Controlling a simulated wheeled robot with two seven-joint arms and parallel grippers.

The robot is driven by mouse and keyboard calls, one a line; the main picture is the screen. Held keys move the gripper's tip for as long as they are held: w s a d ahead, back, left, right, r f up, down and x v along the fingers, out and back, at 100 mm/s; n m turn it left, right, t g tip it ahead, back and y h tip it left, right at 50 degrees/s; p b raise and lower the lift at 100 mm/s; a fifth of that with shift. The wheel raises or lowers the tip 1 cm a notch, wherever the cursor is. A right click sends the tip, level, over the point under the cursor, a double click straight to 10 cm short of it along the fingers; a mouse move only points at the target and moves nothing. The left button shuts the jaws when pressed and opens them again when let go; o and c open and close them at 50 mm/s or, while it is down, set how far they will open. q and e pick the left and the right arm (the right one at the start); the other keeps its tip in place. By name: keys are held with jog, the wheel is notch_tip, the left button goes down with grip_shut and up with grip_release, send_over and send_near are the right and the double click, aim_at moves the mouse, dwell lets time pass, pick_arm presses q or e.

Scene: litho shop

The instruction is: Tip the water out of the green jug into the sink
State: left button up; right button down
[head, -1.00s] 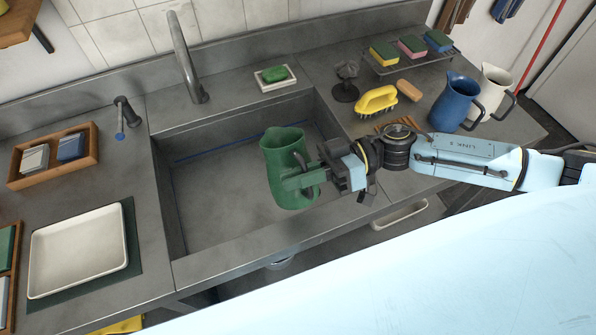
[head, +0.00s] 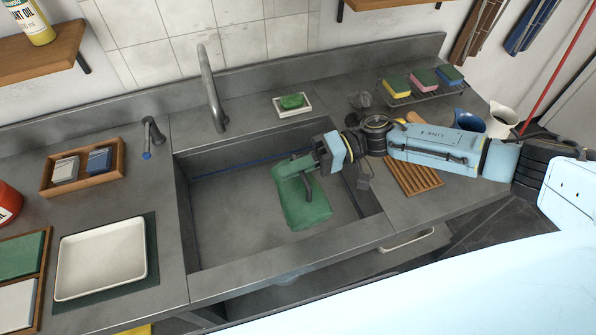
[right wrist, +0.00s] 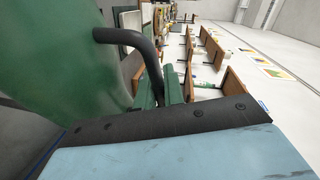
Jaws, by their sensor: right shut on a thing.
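The green jug (head: 306,207) is over the sink basin (head: 235,225), strongly tilted from upright. Its open mouth is turned out of sight, and no water or stream shows. My right gripper (head: 309,175) reaches in from the right and is shut on the jug by its dark handle. In the right wrist view the jug's green wall (right wrist: 55,60) fills the left side, with the dark handle (right wrist: 135,45) curving beside it. I cannot tell whether the jug touches the basin. My left gripper is not in view.
The tap (head: 212,90) stands behind the basin. A wooden rack (head: 415,175), a blue jug (head: 468,122) and a cream jug (head: 502,118) are at the right. A white tray (head: 102,258) lies at the left.

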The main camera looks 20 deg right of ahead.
jog(key=shift+w+a+r+m, duration=0.15)
jog(key=shift+w+r+m, duration=0.2)
jog(key=shift+w, duration=0.2)
jog(key=shift+w+f+m+g, duration=0.15)
jog(key=shift+w+m+g, duration=0.15)
jog(key=shift+w+m, duration=0.4)
jog(key=w, duration=0.1)
jog(key=w+m, duration=0.1)
jog(key=shift+w+a+g, duration=0.2)
jog(key=shift+w+g, duration=0.1)
jog(key=shift+w+a+m+g, duration=0.15)
jog(key=shift+w+m+g, duration=0.15)
jog(key=shift+w+m, duration=1.05)
jog(key=shift+w, duration=0.15)
jog(key=shift+n, duration=0.3)
